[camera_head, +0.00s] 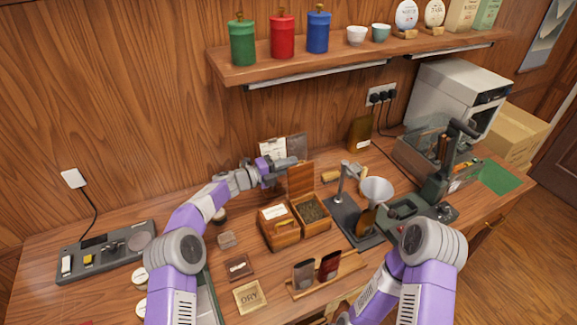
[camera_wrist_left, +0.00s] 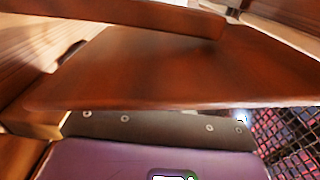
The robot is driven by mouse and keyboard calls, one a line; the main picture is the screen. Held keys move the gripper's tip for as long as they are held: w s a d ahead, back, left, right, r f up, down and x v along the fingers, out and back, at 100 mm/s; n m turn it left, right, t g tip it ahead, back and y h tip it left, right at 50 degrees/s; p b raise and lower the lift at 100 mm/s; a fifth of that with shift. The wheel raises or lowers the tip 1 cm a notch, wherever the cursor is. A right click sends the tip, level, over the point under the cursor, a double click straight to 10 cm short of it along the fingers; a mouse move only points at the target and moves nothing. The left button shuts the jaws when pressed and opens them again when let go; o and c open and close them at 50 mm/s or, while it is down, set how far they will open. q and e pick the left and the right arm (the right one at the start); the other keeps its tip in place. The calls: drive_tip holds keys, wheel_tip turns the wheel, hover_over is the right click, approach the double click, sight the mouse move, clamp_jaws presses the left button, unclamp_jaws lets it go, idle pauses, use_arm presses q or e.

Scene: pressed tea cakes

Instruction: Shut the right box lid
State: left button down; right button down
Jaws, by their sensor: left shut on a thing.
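The right box (camera_head: 314,226) is wooden, holds dark loose tea, and stands open. Its lid (camera_head: 301,182) stands up at the box's back edge. My left gripper (camera_head: 287,163) is at the lid's top edge, shut on the lid. In the left wrist view the brown wooden panel of the lid (camera_wrist_left: 150,65) fills the middle, close against my gripper; the fingertips are hard to make out there. The left box (camera_head: 284,236) stands beside it with a white label on top.
A metal stand with a funnel (camera_head: 377,190) is close to the right of the box. A small wooden rack (camera_head: 325,276) with dark packets stands in front. A scale-like grey panel (camera_head: 105,252) lies at left. A shelf (camera_head: 345,72) with canisters hangs above.

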sight(297, 175)
use_arm(q)
drive_tip(key=s+m+b, duration=0.1)
drive_tip(key=m+b, duration=0.1)
drive_tip(key=b, duration=0.2)
drive_tip(key=s+d+m+b, duration=0.1)
drive_tip(key=s+m+b, duration=0.1)
drive_tip(key=b, duration=0.1)
drive_tip(key=s+d+m+b, duration=0.1)
drive_tip(key=s+b, duration=0.1)
drive_tip(key=b, duration=0.2)
drive_tip(key=shift+r+m+b, duration=0.15)
drive_tip(key=shift+m+b, duration=0.15)
drive_tip(key=shift+m, duration=0.1)
drive_tip(key=shift+s+d+r+m+b, duration=0.2)
drive_tip(key=shift+s+m+b, duration=0.35)
drive_tip(key=shift+b, duration=0.3)
drive_tip(key=shift+w+a, duration=0.1)
drive_tip(key=shift+w, duration=0.05)
drive_tip(key=c, duration=1.2)
unclamp_jaws()
drive_tip(key=shift+r, duration=0.15)
drive_tip(key=v, duration=0.7)
drive_tip(key=shift+a+p, duration=0.25)
drive_tip(key=shift+p, duration=0.15)
